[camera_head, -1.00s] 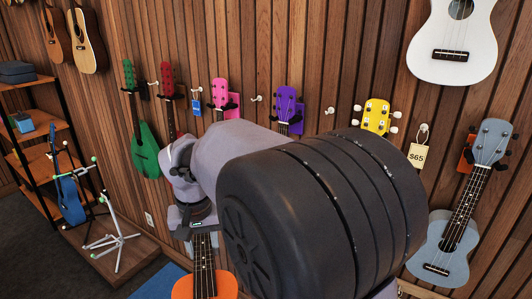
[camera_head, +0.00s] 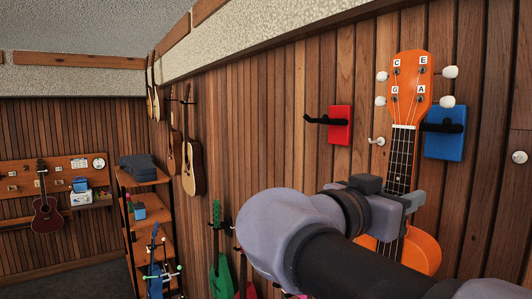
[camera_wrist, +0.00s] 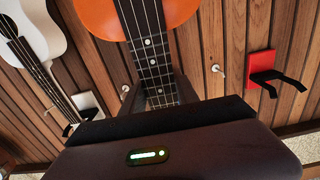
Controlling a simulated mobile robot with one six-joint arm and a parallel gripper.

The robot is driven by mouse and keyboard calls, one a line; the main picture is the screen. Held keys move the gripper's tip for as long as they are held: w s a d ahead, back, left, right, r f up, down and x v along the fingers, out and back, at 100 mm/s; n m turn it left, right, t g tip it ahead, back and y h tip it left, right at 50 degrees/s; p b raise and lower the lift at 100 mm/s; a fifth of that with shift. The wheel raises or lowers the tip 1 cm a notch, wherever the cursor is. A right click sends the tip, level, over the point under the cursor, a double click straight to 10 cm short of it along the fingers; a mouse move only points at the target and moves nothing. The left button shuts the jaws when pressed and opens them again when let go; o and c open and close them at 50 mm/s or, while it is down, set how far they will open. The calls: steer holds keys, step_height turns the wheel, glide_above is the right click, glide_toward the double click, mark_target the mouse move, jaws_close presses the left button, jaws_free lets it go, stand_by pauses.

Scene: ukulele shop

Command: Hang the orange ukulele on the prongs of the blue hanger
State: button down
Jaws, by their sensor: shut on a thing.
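The orange ukulele (camera_head: 409,75) is upright in front of the wall, its headstock lettered C, E, G, A and its body partly behind my arm. My gripper (camera_head: 399,195) is shut on its neck below the headstock. The blue hanger (camera_head: 446,145) is on the wall just right of the upper neck. Its visible black prong reaches to the neck's right edge near the nut; I cannot tell whether they touch or whether the neck is between the prongs. In the wrist view the orange body (camera_wrist: 180,12) and neck extend beyond my gripper (camera_wrist: 155,100); the blue hanger is hidden there.
A red hanger (camera_head: 340,125) with empty black prongs is left of the ukulele; it also shows in the wrist view (camera_wrist: 258,65). A small wall peg (camera_head: 377,141) sits between. A white ukulele (camera_wrist: 35,40) hangs nearby. Green ukulele (camera_head: 220,265) and shelf (camera_head: 150,220) stand farther left.

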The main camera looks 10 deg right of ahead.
steer(key=shift+s+r, duration=0.1)
steer(key=shift+r, duration=0.7)
steer(key=shift+d, duration=0.2)
steer(key=shift+f+p+x, duration=0.15)
steer(key=shift+p+x, duration=0.2)
steer(key=shift+x, duration=0.75)
steer(key=shift+f+p+x, duration=0.15)
steer(key=shift+p+x, duration=0.15)
steer(key=shift+x, duration=0.8)
steer(key=shift+a, duration=0.15)
steer(key=shift+d+r+b, duration=0.1)
steer(key=shift+d+b, duration=0.3)
steer(key=shift+b, duration=0.35)
